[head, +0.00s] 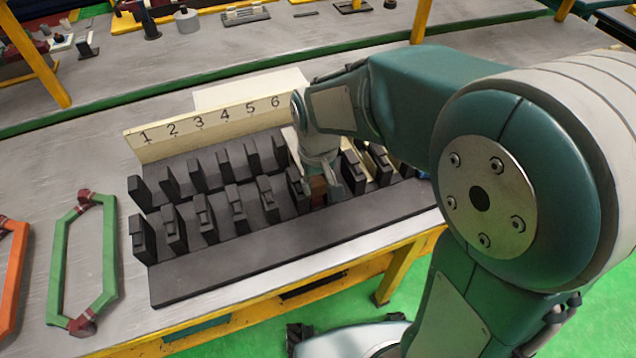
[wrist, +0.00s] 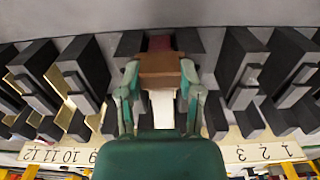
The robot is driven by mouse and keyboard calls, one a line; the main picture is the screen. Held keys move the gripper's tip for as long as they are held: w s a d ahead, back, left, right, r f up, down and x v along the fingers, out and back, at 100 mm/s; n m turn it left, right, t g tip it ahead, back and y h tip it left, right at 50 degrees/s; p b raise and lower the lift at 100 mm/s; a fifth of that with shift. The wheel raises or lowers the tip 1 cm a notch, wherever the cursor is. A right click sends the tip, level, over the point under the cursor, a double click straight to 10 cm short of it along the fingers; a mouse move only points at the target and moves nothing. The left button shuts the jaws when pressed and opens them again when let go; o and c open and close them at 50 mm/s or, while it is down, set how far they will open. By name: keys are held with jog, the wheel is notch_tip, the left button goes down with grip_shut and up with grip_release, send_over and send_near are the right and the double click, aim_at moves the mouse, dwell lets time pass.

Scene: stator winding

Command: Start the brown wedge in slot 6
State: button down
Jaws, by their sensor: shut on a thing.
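My gripper (head: 325,182) is shut on the brown wedge (head: 317,187), low over the dark stator block (head: 240,245). In the wrist view the brown wedge (wrist: 160,66) spans between the two fingertips of my gripper (wrist: 160,84). A dark red piece (wrist: 160,42) shows just beyond it. The wedge is at the front row of posts, just right of a dark post (head: 297,188), which appears to be at slot 6. The number 6 (head: 275,101) is on the strip behind. My fingers hide the slot mouth, so I cannot tell whether the wedge is inside it.
Dark posts stand close on both sides of my gripper, including one at the right (head: 352,170). A green hexagonal coil (head: 57,265) and an orange coil (head: 12,285) lie on the left table. The number strip (head: 210,130) rises behind the block.

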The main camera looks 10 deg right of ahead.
jog(key=shift+w+a, duration=0.1)
jog(key=shift+w, duration=0.25)
jog(key=shift+c, duration=0.9)
grip_release()
notch_tip(320, 180, up, 12)
jog(key=s+d+m+t, duration=0.3)
jog(key=s+d+t, duration=0.2)
jog(key=s+d, duration=0.6)
jog(key=s+r, duration=0.1)
jog(key=s, duration=0.2)
jog(key=shift+t, duration=0.3)
